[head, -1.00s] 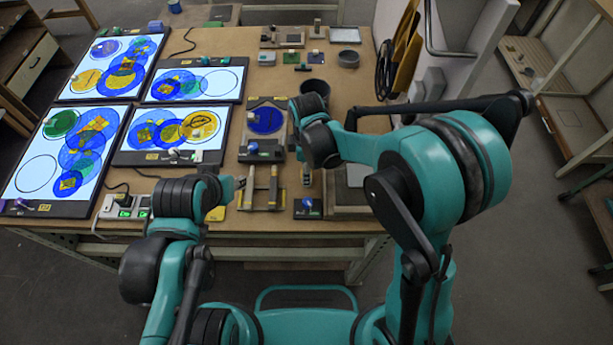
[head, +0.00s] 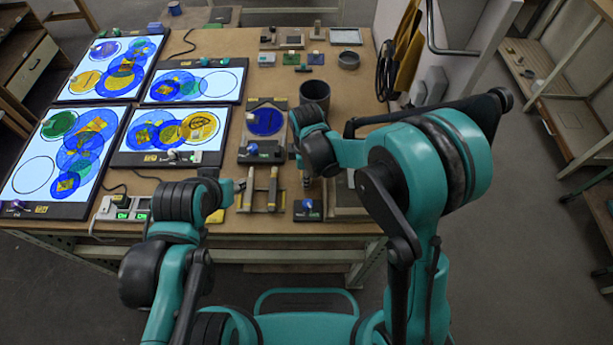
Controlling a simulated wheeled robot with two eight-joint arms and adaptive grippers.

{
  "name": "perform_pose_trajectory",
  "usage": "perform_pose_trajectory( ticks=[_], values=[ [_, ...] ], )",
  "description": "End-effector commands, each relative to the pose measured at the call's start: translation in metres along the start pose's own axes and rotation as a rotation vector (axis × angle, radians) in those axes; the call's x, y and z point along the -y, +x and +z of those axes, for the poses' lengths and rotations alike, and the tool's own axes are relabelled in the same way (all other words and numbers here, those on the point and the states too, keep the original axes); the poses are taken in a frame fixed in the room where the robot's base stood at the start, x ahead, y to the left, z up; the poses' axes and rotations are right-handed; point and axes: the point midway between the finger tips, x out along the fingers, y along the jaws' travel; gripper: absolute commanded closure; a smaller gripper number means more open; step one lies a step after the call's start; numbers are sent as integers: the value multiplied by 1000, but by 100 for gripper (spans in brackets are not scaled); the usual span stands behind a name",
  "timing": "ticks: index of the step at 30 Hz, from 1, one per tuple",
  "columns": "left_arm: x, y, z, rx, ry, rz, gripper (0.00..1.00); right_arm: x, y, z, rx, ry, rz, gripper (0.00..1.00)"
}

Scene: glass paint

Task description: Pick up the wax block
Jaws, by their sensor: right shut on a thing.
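My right gripper (head: 307,182) points down at the front of the bench, just behind a small black block with a blue-white top (head: 307,206). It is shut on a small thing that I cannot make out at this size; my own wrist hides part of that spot. I cannot tell for sure which item is the wax block. My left gripper (head: 239,186) is low at the front edge, left of two upright-lying wooden bars (head: 262,190); its finger opening is too small to tell.
Lit panels (head: 202,84) with coloured glass discs fill the left of the bench. A dark stand with a blue disc (head: 265,120) is in the middle. A dark cup (head: 315,93) stands behind my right wrist. Small blocks and a round dish (head: 349,59) lie at the back.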

Motion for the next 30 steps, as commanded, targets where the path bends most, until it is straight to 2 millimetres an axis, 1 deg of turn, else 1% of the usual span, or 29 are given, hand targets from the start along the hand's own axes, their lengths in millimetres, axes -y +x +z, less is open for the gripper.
perform_pose_trajectory(
  ticks=[5, 8, 10, 11, 15, 21, 24, 30],
  values=[
    [0, -4, -3, 0, 0, 0, 60, 0, -13, 0, 0, 0, 0, 100],
    [0, -9, -6, 0, 0, 0, 60, 0, -28, 0, 0, 0, 0, 100],
    [0, -13, -10, 0, 0, 0, 60, 0, -43, 0, 0, 0, 0, 100],
    [0, -15, -10, 0, 0, 0, 60, 4, -48, 3, 0, 1, 0, 100],
    [0, -21, -15, 0, 0, 0, 60, 32, -66, 23, 0, 1, 0, 100],
    [0, -30, -21, 0, 0, 0, 60, 68, -92, 48, 0, 1, 0, 100],
    [0, -33, -23, 0, 0, 0, 60, 81, -100, 57, 0, 1, 0, 100],
    [0, -36, -25, 0, 0, 0, 60, 94, -109, 66, 0, 0, 0, 100]
  ],
)
